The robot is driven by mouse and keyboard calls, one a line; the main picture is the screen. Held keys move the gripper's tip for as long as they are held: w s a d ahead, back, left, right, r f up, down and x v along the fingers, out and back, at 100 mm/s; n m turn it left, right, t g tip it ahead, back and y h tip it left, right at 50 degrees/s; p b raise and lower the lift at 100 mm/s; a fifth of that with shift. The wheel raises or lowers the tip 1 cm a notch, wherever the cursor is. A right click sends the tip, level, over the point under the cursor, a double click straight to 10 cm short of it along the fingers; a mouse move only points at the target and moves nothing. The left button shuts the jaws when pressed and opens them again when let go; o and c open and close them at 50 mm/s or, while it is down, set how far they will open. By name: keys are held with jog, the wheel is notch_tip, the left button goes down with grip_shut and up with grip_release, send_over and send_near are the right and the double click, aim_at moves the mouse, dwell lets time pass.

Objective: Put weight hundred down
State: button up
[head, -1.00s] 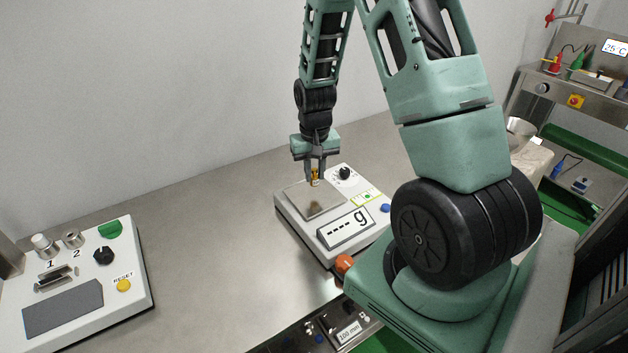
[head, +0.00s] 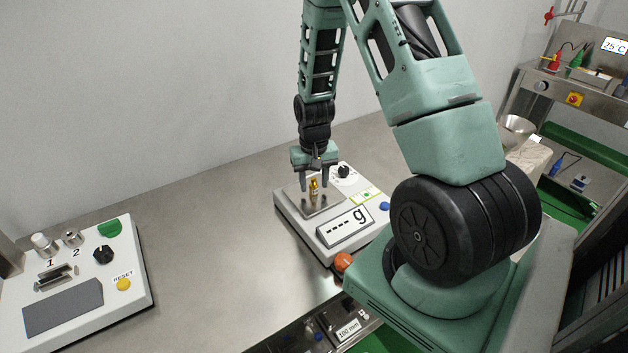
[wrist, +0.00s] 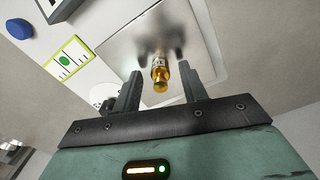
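The weight hundred (head: 314,187) is a small brass weight. It stands upright on the steel pan (head: 325,205) of the white scale (head: 292,216). My gripper (head: 317,186) is open around the weight, with a finger on each side and gaps between. In the wrist view the golden weight (wrist: 160,76) sits between the two spread fingers of my gripper (wrist: 158,82), and neither finger touches it. The scale display (head: 345,227) shows dashes and "g".
A white control box (head: 135,275) with a green button, a black knob and a yellow reset button stands at the left. An orange-red button (head: 343,262) is in front of the scale. The steel table (head: 210,240) between box and scale is clear.

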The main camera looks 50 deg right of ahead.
aim_at(313, 180)
notch_tip(313, 180, up, 12)
jog(key=b, duration=0.1)
jog(key=s+a+r+n, duration=0.1)
jog(key=a+r+n, duration=0.15)
jog(key=a, duration=0.75)
jog(key=s+a+r+n, duration=0.1)
jog(key=a+r+n, duration=0.15)
jog(key=a, duration=0.65)
jog(key=s+a+r+n, duration=0.1)
jog(key=s+a+n, duration=0.8)
jog(key=s+a, duration=0.6)
jog(key=s, duration=0.2)
jog(key=shift+s+a+r+y, duration=0.15)
jog(key=shift+s+r+y, duration=0.15)
jog(key=shift+r, duration=0.05)
